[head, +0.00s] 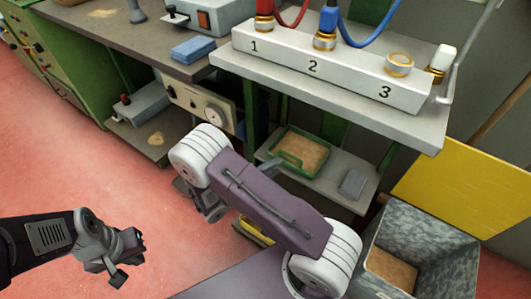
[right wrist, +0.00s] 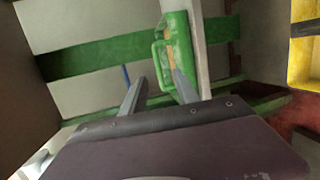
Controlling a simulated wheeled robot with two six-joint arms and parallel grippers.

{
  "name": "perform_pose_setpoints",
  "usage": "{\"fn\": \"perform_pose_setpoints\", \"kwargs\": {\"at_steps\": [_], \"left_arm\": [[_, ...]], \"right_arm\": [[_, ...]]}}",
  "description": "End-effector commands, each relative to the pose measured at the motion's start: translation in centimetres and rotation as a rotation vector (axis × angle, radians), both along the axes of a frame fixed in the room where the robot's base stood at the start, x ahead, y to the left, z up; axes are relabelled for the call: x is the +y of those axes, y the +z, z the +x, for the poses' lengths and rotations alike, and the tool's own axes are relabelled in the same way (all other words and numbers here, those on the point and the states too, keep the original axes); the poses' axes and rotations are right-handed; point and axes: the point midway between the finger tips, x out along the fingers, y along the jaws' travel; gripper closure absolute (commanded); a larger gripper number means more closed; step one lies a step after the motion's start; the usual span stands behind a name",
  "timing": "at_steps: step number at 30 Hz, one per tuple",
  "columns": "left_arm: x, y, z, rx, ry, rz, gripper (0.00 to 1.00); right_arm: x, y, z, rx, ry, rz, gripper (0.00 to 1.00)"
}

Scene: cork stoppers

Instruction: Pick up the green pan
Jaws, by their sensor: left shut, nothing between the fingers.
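The green pan (head: 289,164) lies on the lower shelf below the white numbered block, with tan crumbs inside. In the head view my purple right forearm hides most of this gripper; one grey finger shows at the pan's left edge. My left gripper (head: 131,258) is shut and empty, over the red floor.
A grey block (head: 352,184) lies on the shelf (head: 330,196) right of the pan. The bench top (head: 300,86) overhangs this shelf. A speckled grey bin (head: 440,262) and a yellow panel (head: 440,192) stand to the right. The red floor at left is open.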

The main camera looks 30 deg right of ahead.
Motion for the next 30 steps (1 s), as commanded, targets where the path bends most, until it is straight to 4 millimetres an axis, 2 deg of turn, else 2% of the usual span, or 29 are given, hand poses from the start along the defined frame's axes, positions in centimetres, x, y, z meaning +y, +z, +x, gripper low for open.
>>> {"fn": "perform_pose_setpoints", "kwargs": {"at_steps": [1, 5, 12, 17, 23, 27, 30], "left_arm": [[0.0, -0.6, 0.0, 0.0, 0.0, 0.0, 1.0], [0.0, -0.4, 0.0, -0.001, 0.0, 0.0, 1.0], [0.0, -2.1, 0.0, 0.0, 0.0, 0.0, 1.0], [0.0, -2.2, 0.0, 0.0, 0.0, 0.0, 1.0], [0.0, -4.6, 0.0, 0.0, 0.0, 0.0, 1.0], [0.0, -4.9, 0.0, 0.0, 0.0, 0.0, 1.0], [0.0, -4.8, 0.0, 0.0, 0.0, 0.0, 1.0]], "right_arm": [[0.2, -0.7, 0.3, -0.012, 0.017, -0.008, 0.64], [0.3, -0.4, 0.6, -0.024, 0.029, -0.013, 0.64], [-2.9, -1.3, 1.4, -0.022, 0.022, -0.011, 0.64], [-3.5, -1.1, 1.7, -0.022, 0.025, -0.011, 0.64], [-6.6, -2.0, 2.4, -0.024, 0.019, -0.01, 0.64], [-8.2, -2.0, 3.0, -0.022, 0.023, -0.01, 0.64], [-8.4, -1.8, 3.0, -0.021, 0.024, -0.01, 0.64]]}}
